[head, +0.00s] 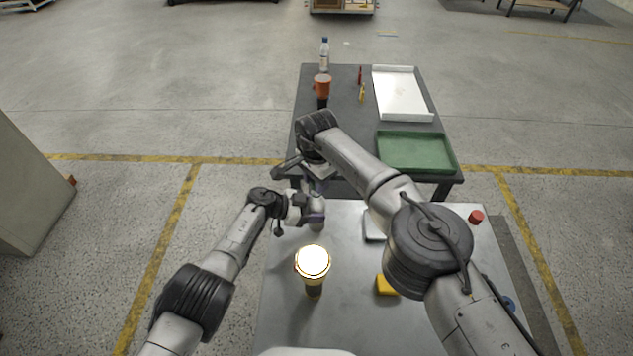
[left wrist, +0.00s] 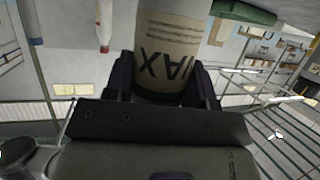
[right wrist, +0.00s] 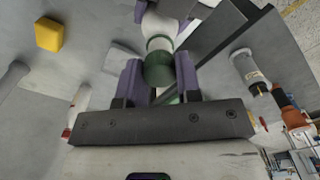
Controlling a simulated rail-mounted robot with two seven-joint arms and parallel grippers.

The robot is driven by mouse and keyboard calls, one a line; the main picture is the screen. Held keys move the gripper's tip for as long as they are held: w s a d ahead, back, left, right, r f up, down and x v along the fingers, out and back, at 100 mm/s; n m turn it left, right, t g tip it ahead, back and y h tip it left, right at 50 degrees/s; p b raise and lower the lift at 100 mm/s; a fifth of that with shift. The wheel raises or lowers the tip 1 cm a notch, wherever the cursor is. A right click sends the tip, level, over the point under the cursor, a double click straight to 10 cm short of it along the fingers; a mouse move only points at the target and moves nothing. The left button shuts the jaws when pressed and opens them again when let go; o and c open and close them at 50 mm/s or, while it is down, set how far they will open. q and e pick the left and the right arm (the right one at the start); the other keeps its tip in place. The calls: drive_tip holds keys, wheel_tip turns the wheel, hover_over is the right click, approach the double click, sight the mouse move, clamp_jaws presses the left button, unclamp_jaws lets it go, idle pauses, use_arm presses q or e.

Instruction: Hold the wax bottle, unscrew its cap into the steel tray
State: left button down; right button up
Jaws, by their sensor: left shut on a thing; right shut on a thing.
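The wax bottle (left wrist: 170,45) is pale with dark lettering, upside down in the left wrist view. My left gripper (head: 312,212) is shut on its body above the front table; in the head view the bottle is mostly hidden by my grippers. The green cap (right wrist: 158,69) lies between the fingers of my right gripper (right wrist: 158,85), which is shut on it, at the bottle's white neck (right wrist: 160,43). I cannot tell whether the cap is still threaded. A small grey tray (head: 374,226), likely the steel tray, lies on the front table, partly hidden by my right arm.
A lit yellow-black lamp (head: 313,263), a yellow block (head: 386,286) and a red piece (head: 476,217) stand on the front table.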

drive_tip(key=shift+r, duration=0.2)
idle(0.4)
drive_tip(key=shift+r, duration=1.95)
use_arm(q)
drive_tip(key=shift+c, duration=1.9)
unclamp_jaws()
drive_tip(key=shift+a, duration=0.1)
